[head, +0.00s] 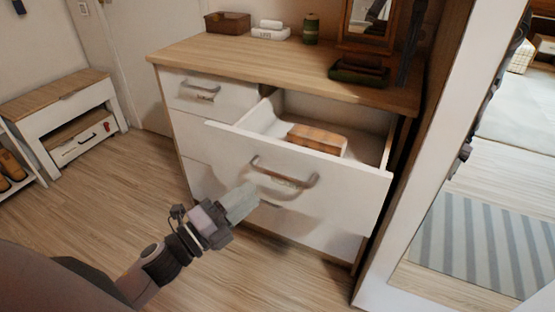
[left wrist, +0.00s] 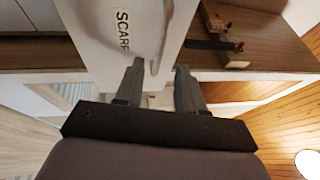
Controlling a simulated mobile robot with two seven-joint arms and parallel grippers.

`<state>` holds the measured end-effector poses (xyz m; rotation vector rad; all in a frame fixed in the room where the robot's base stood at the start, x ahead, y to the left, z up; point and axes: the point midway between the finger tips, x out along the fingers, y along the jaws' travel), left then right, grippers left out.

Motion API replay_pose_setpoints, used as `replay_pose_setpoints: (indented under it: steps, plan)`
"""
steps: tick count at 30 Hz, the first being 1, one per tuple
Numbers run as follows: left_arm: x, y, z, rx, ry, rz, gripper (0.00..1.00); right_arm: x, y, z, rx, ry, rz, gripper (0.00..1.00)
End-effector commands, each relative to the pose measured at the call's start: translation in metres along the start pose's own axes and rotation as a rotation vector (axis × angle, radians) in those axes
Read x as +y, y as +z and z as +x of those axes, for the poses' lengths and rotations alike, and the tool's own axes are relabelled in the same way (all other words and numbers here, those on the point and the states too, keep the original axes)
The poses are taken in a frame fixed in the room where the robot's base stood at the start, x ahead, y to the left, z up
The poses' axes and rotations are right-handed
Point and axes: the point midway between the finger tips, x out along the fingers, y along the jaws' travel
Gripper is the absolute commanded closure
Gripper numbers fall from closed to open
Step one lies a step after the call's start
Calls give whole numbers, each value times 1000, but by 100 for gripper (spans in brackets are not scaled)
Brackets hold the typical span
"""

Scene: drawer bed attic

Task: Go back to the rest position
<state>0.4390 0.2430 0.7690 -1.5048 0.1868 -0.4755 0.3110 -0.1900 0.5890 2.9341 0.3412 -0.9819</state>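My left gripper (head: 240,203) is in front of the dresser (head: 195,165), just below and left of the open drawer's handle (head: 284,172). Its fingers look apart and empty in the left wrist view (left wrist: 160,80). The upper right drawer (head: 340,185) is pulled out, with an orange-brown box-like object (head: 317,138) inside. A label reading "SCARF" (left wrist: 123,28) shows on a pale panel in the left wrist view. I cannot tell whether the fingertips touch the dresser. My right gripper is not in view.
The dresser top holds a brown box (head: 228,23), a white item (head: 270,30), a green spool-like item (head: 311,28) and a framed mirror (head: 370,18). A low bench (head: 60,95) stands left. A white frame (head: 425,150) stands close on the right. Wooden floor (head: 120,195) lies clear at left.

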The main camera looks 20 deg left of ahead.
Motion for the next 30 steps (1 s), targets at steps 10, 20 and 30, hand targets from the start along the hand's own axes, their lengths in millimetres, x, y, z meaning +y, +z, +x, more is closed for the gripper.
replay_pose_setpoints:
  steps: [10, 20, 30]
  plan:
    - [29, -5, -16, -146, 80, -335, 61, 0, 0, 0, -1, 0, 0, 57]
    - [142, -90, -108, -695, 440, -1466, 61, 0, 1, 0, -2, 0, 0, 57]
    - [85, -106, -118, -799, 503, -1621, 61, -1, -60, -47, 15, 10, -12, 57]
